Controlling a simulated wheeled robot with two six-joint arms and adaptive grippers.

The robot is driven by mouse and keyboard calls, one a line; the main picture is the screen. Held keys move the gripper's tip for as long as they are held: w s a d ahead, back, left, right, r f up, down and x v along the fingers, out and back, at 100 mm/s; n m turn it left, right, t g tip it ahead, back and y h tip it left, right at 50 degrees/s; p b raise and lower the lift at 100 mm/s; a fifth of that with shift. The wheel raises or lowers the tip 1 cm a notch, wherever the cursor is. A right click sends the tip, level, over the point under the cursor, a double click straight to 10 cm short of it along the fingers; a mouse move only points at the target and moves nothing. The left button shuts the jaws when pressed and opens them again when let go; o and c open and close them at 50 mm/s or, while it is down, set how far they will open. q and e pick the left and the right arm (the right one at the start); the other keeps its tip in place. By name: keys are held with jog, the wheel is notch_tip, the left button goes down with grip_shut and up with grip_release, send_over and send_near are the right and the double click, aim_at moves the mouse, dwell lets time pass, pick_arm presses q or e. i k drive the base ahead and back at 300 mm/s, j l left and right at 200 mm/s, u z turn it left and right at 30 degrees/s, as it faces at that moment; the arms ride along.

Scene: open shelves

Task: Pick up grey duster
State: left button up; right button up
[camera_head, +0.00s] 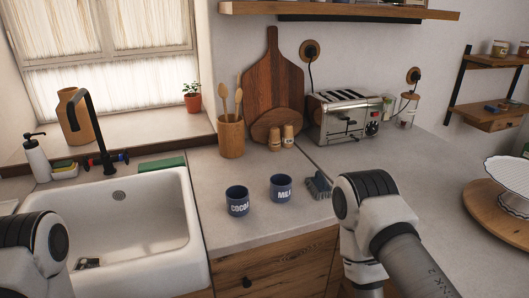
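A grey-blue brush-like thing (319,185), which looks like the duster, lies on the counter right of the dark blue mugs. Its bristles face the viewer, and my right arm's joint stands close to its right in the picture. I cannot tell how far apart they are in depth. My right arm comes up from the bottom right, and its gripper is outside the picture. Part of my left arm shows at the bottom left in front of the sink, and its gripper is also out of the picture.
A COCOA mug (237,201) and a second mug (281,188) stand left of the duster. A toaster (343,117), salt and pepper shakers (281,137) and a utensil pot (231,137) stand behind. A white sink (130,220) is left. A round wooden board (485,207) is right.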

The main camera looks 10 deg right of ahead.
aim_at(319, 185)
jog(key=z, duration=0.8)
